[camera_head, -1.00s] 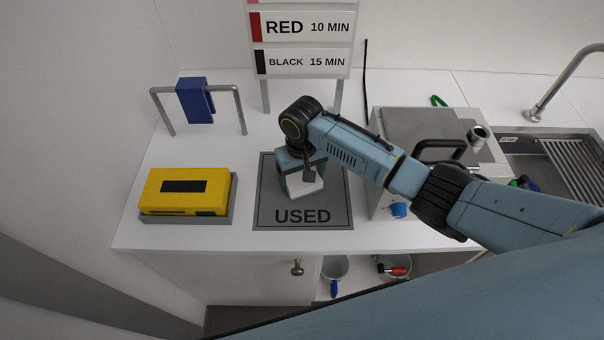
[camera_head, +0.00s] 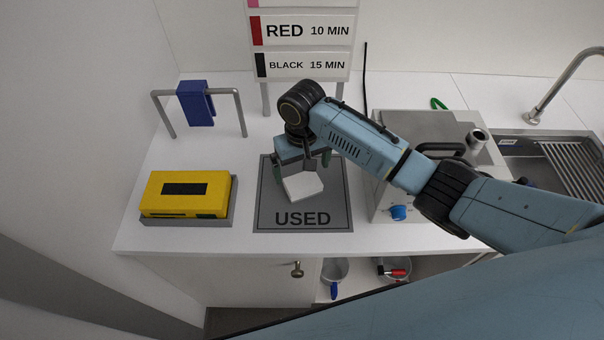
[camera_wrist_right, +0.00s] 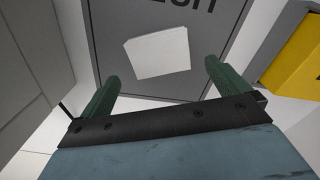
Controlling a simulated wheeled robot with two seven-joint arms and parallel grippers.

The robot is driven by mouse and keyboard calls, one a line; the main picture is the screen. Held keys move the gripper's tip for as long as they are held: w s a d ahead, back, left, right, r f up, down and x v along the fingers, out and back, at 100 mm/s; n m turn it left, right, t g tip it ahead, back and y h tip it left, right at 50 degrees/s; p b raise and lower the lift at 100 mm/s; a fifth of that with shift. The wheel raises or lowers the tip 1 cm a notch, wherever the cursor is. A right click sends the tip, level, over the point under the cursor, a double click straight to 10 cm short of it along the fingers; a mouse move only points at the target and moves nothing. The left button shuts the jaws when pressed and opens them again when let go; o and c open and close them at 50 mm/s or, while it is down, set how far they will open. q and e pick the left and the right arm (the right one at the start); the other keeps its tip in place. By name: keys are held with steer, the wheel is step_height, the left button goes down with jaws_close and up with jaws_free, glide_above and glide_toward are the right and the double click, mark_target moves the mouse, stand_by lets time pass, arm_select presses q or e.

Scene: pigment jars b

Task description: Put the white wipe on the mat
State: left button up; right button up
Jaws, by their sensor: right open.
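The white wipe (camera_head: 303,186) lies on the grey mat marked USED (camera_head: 335,208), near its middle. It also shows in the right wrist view (camera_wrist_right: 158,53) as a white folded square, with the mat (camera_wrist_right: 110,30) around it. My right gripper (camera_head: 301,178) is open above the mat, just behind and over the wipe. In the right wrist view its green fingers (camera_wrist_right: 160,72) stand wide apart, with nothing between them, and the wipe lies beyond their tips. My left gripper is not in view.
A yellow box (camera_head: 186,192) on a grey tray stands left of the mat. A blue cloth (camera_head: 195,103) hangs on a metal rail behind it. A metal box with a blue knob (camera_head: 398,212) stands right of the mat, beside the sink (camera_head: 560,150). A sign (camera_head: 300,65) stands behind.

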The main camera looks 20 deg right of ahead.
mark_target(302, 180)
step_height(302, 180, up, 8)
steer(key=shift+f, duration=0.25)
steer(key=shift+f, duration=0.1)
stand_by(0.4)
